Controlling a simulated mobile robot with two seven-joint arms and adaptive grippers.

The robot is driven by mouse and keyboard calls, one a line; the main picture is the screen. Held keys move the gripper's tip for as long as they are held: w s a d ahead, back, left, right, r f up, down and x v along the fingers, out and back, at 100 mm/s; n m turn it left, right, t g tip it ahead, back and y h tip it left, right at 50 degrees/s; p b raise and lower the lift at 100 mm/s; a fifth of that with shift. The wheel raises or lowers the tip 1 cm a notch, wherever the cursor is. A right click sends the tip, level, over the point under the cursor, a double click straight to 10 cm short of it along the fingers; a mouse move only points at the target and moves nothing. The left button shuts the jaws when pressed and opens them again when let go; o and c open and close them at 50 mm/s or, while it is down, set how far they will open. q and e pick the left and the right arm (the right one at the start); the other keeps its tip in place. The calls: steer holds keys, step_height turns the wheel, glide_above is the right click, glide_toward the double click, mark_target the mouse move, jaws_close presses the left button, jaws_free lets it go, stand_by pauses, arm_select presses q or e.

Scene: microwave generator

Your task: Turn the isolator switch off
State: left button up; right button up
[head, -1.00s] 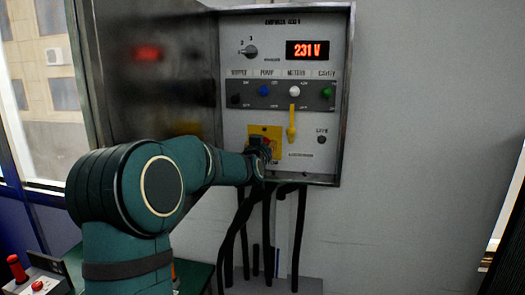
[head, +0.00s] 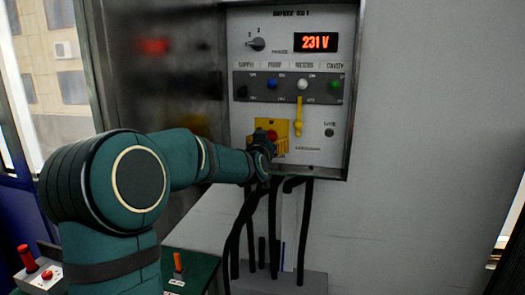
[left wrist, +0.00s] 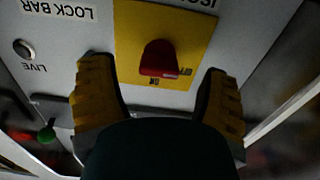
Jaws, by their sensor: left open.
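The isolator switch is a red handle (head: 271,135) on a yellow plate (head: 284,126), low on the grey panel. In the left wrist view, upside down, the red handle (left wrist: 158,57) stands out from the yellow plate (left wrist: 130,25). Small ON and OFF marks lie by its lower end; I cannot tell which one it points to. My left gripper (head: 267,145) is at the plate's lower part in the head view. In the left wrist view its open fingers (left wrist: 156,70) are apart on either side of the handle, with clear gaps. My right gripper is out of view.
A yellow lock bar (head: 298,116) hangs right of the plate, near the live lamp (head: 329,132). The open cabinet door (head: 160,75) is on the left. Black cables (head: 272,225) hang below.

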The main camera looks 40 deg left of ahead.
arm_select(q)
steer(key=v, duration=0.9)
steer(key=w+d+f+m+g+h+b, duration=0.1)
steer(key=d+f+g+h, duration=0.15)
steer(key=d+f, duration=0.7)
steer(key=w+d+f+m+g+h+b, duration=0.1)
steer(key=d+f+h+b, duration=0.2)
steer(key=f, duration=1.1)
steer(key=w+d+f+m+g+h, duration=0.1)
steer(key=d+f+m+g+h, duration=0.15)
steer(key=d+f, duration=0.65)
steer(key=s+d+f+g+h+b, duration=0.1)
steer(key=s+d+f+g, duration=0.1)
steer(key=s+d+f, duration=0.3)
steer(key=s+d+f+g+h+b, duration=0.1)
steer(key=s+d+f+g+h, duration=0.1)
steer(key=s+d+f, duration=0.3)
steer(key=s+d+f+g+h+b, duration=0.1)
steer(key=s+d+f+g, duration=0.2)
steer(key=s+f, duration=0.6)
step_height(320, 180, down, 8)
steer(key=shift+s+d+r+g+h, duration=0.2)
steer(key=shift+s+d+g+h, duration=0.15)
steer(key=shift+d, duration=0.85)
steer(key=shift+w, duration=0.1)
